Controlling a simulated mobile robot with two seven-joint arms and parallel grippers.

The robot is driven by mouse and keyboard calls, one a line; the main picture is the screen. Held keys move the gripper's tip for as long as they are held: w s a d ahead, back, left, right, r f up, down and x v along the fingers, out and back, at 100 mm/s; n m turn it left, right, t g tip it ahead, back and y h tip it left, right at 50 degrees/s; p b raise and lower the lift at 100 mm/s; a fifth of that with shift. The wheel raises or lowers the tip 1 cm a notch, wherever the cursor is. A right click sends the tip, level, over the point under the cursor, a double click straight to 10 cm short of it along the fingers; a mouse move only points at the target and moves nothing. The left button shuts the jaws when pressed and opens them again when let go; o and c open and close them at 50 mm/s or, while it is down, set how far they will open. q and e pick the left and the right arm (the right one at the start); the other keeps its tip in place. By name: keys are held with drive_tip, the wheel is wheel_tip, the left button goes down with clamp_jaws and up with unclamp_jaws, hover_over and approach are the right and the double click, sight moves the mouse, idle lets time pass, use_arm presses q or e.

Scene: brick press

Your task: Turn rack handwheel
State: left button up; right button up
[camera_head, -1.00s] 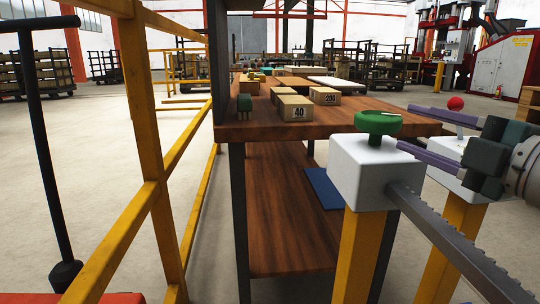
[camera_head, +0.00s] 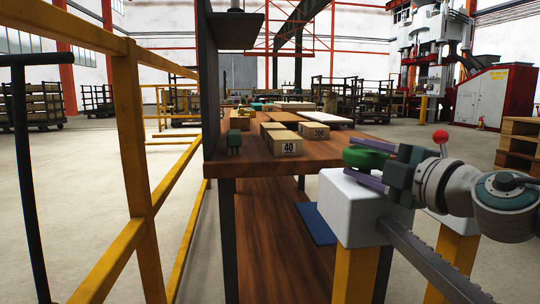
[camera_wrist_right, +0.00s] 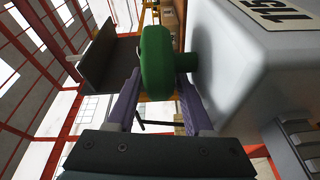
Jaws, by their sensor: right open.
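The green handwheel (camera_head: 366,158) sits on top of a white block (camera_head: 347,203) on a yellow post, with a toothed grey rack (camera_head: 432,262) running out of the block toward the lower right. My right gripper (camera_head: 364,168) comes in from the right with its purple fingers at the wheel. In the right wrist view the handwheel (camera_wrist_right: 157,62) lies between the ends of the open fingers, near the white block (camera_wrist_right: 232,60). Whether the fingers touch the wheel cannot be told. My left gripper is not in view.
A wooden workbench (camera_head: 230,163) with boxes marked 40 (camera_head: 286,144) and 200 (camera_head: 314,133) stands behind the block. A yellow railing (camera_head: 130,150) runs along the left. A red-knobbed lever (camera_head: 440,138) rises behind my right arm.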

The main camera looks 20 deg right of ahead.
drive_tip(key=shift+w, duration=0.55)
clamp_jaws()
